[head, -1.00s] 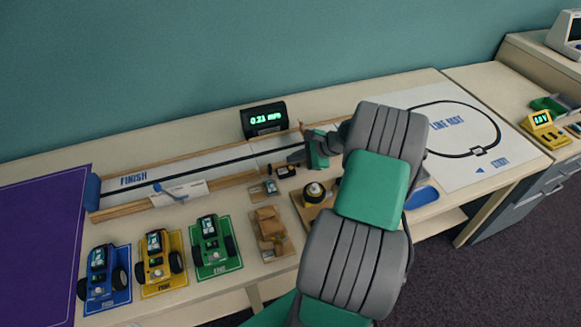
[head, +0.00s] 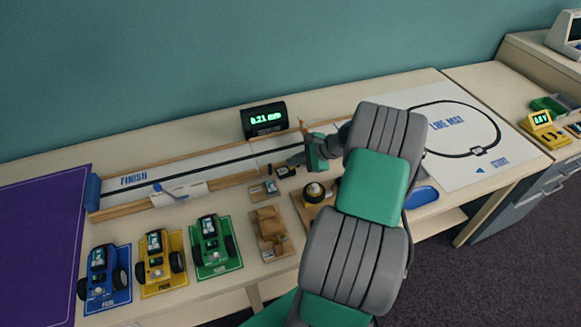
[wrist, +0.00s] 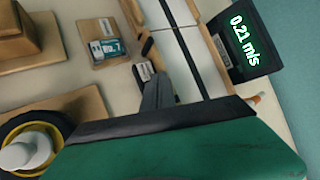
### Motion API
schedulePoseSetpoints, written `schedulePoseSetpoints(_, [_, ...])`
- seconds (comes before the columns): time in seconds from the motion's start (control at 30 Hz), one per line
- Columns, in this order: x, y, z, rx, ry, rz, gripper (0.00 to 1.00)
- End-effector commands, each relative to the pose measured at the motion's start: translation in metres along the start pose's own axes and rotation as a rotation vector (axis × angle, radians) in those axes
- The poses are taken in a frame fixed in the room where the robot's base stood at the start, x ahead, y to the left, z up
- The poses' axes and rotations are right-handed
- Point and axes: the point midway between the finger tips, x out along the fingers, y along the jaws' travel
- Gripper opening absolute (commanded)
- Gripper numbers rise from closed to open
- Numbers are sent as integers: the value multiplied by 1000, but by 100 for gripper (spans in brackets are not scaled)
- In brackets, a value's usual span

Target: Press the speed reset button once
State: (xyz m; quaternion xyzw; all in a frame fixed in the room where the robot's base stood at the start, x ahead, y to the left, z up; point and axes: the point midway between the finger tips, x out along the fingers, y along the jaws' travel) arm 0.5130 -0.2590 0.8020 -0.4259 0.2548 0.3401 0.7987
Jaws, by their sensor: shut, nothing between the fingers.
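The speed display (head: 264,119) is a black box with green digits at the back of the table. It also shows in the wrist view (wrist: 238,45), reading 0.21 m/s. A small dark box with a pale label (head: 286,172) sits at the front edge of the track; in the wrist view its label (wrist: 145,70) shows by my fingertips. It may be the reset button's housing, but the button itself is hidden or too small to tell. My gripper (head: 296,159) is shut and empty, low beside this box. I cannot tell whether the fingertips touch it.
The track (head: 215,172) runs behind the box. A wooden piece with a number tag (wrist: 103,32) and a yellow-and-black round part (head: 314,193) stand close by. Several toy cars (head: 157,258) are at front left. The line mat (head: 455,100) lies to the right.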

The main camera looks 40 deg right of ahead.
Motion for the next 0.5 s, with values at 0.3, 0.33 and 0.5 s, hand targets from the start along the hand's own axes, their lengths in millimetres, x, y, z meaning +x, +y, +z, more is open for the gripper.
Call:
schedulePoseSetpoints(0.3, [3, 2, -2, 0, 0, 0, 0])
schedulePoseSetpoints(0.33, [3, 2, -2, 0, 0, 0, 0])
schedulePoseSetpoints(0.5, [4, 3, -3, 0, 0, 0, 0])
